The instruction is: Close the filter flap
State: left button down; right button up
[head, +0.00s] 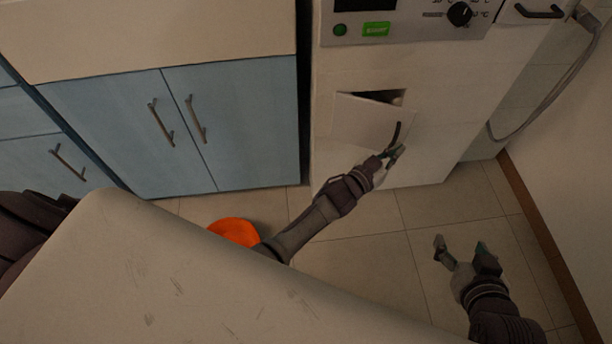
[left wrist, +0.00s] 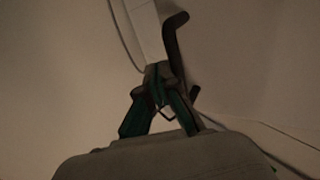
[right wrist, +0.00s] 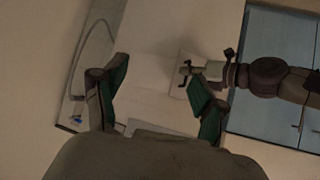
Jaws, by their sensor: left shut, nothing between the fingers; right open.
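The filter flap (head: 362,119) is a pale panel low on the front of the white machine. It stands partly open, with a dark gap (head: 388,97) along its top edge. Its dark handle (head: 397,132) is at its right side and also shows in the left wrist view (left wrist: 175,40). My left gripper (head: 394,153) is shut and empty, just below the handle's lower end; I cannot tell whether it touches the handle or flap. My right gripper (head: 462,248) is open and empty above the floor at the lower right, away from the flap.
The machine's control panel (head: 410,20) with a knob is above the flap. Blue cabinets (head: 150,130) with bar handles stand to the left. An orange object (head: 233,232) is on the tiled floor, partly hidden by my body. A hose (head: 550,105) hangs at the right.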

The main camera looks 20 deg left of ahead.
aim_at(403, 132)
pick_arm(q)
jog(key=w, duration=0.2)
jog(key=w+b, duration=0.1)
jog(key=w, duration=0.1)
jog(key=shift+w+d+f+b, duration=0.1)
jog(key=shift+d+f+b, duration=0.1)
jog(key=shift+b, duration=0.1)
jog(key=w+b, duration=0.1)
jog(key=w, duration=0.1)
jog(key=shift+w+r, duration=0.1)
jog(key=shift+w, duration=0.3)
jog(key=shift+w+a+r, duration=0.1)
jog(key=shift+w, duration=0.2)
pick_arm(e)
jog(key=w+a+r+t+y, duration=0.1)
jog(key=w+r+t, duration=0.1)
jog(key=r+t, duration=0.2)
jog(key=w+a+r+t+y, duration=0.2)
jog(key=r+t, duration=0.3)
jog(key=r, duration=0.4)
jog(key=shift+w+a+r+t, duration=0.15)
jog(key=shift+w+r+t, duration=0.15)
jog(key=shift+r, duration=0.1)
pick_arm(q)
jog(key=shift+s, duration=0.1)
